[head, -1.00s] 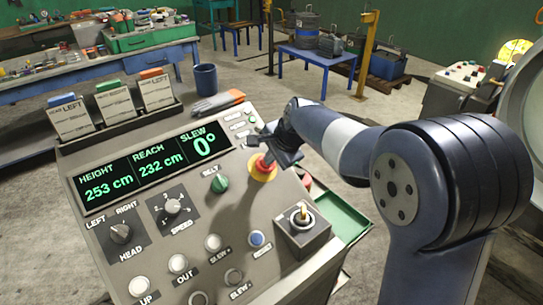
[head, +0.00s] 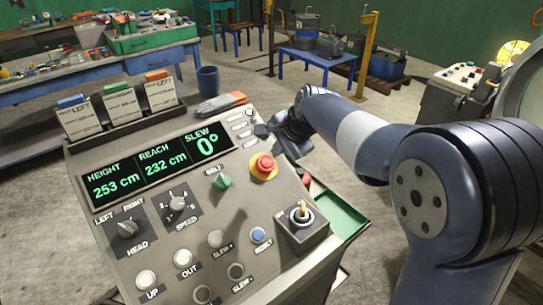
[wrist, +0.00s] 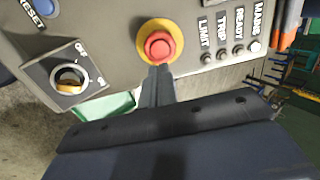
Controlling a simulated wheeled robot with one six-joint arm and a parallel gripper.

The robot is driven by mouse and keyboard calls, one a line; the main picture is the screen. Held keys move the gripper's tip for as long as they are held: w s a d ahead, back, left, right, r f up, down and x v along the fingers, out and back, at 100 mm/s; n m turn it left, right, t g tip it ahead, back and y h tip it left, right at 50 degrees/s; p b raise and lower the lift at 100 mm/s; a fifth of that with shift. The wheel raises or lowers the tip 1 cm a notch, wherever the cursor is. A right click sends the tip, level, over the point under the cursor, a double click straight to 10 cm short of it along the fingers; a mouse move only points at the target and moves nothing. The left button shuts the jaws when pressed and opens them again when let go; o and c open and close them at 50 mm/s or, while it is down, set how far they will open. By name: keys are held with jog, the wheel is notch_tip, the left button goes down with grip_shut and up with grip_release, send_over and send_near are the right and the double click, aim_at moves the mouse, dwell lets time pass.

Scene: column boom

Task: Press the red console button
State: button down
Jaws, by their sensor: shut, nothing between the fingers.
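The red console button (head: 263,162) is a round red mushroom on a yellow ring, at the right of the sloping console (head: 200,255). All of it shows in the head view. My gripper (head: 263,130) is shut and empty, up and to the right of the button in that view. In the wrist view the red button (wrist: 160,45) stands at top centre. The tips of my shut gripper (wrist: 156,70) end just below it in the picture. They look apart from it, but the exact gap is hard to judge. I cannot tell whether the button is pushed in.
A boxed yellow-tipped switch (head: 301,213), a blue reset button (head: 258,235) and a green knob (head: 221,181) sit near the red button. A row of small indicator lights (head: 242,128) lies above it. Gloves (head: 222,103) and a mug (head: 208,79) stand at the console's back.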

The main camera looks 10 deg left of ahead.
jog(key=v, duration=0.7)
jog(key=shift+w+b, duration=0.15)
jog(key=shift+b, duration=0.2)
jog(key=shift+d+r, duration=0.1)
jog(key=shift+r, duration=0.05)
